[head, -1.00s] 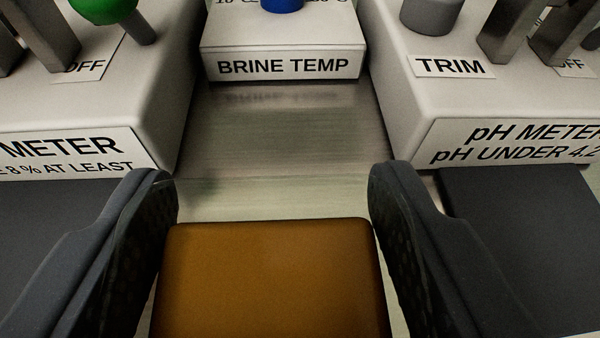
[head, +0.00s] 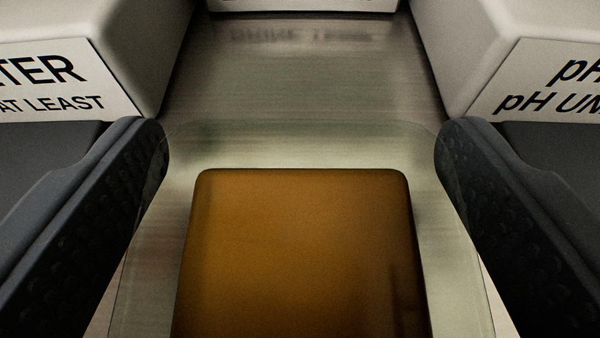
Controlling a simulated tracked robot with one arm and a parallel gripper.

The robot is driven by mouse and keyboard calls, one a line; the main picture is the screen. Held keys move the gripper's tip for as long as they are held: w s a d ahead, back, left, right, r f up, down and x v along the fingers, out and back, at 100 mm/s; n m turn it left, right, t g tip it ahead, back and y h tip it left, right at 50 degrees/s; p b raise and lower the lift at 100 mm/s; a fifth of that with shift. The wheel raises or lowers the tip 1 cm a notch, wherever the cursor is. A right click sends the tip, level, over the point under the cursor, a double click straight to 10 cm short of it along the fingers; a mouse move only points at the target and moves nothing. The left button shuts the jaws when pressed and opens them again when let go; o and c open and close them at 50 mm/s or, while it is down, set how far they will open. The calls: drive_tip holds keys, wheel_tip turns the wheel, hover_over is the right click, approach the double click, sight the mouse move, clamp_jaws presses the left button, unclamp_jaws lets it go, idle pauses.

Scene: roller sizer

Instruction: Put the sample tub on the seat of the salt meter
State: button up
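The sample tub (head: 300,146) looks like a clear-walled box with an amber-brown block or filling (head: 300,255) inside. It sits in the lower middle of the head view, its near end cut off by the picture edge. My gripper (head: 301,165) is open, with one dark ribbed finger on each side of the tub. The fingertips lie very close to its clear walls; I cannot tell whether they touch.
The pH meter (head: 510,30) stands at upper right. The lower edge of another pale housing (head: 305,5) shows at the top. Brushed metal (head: 300,75) lies clear between them. Dark flat surfaces lie before the left meter (head: 35,150) and right meter (head: 575,150).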

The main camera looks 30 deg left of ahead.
drive_tip(key=shift+f+b, duration=0.1)
drive_tip(key=shift+b, duration=0.2)
drive_tip(key=shift+s+d, duration=0.1)
drive_tip(key=f+v, duration=0.1)
drive_tip(key=v, duration=1.2)
drive_tip(key=shift+s+d+p, duration=0.2)
drive_tip(key=shift+s+p, duration=0.1)
drive_tip(key=shift+s, duration=0.1)
drive_tip(key=shift+r, duration=0.15)
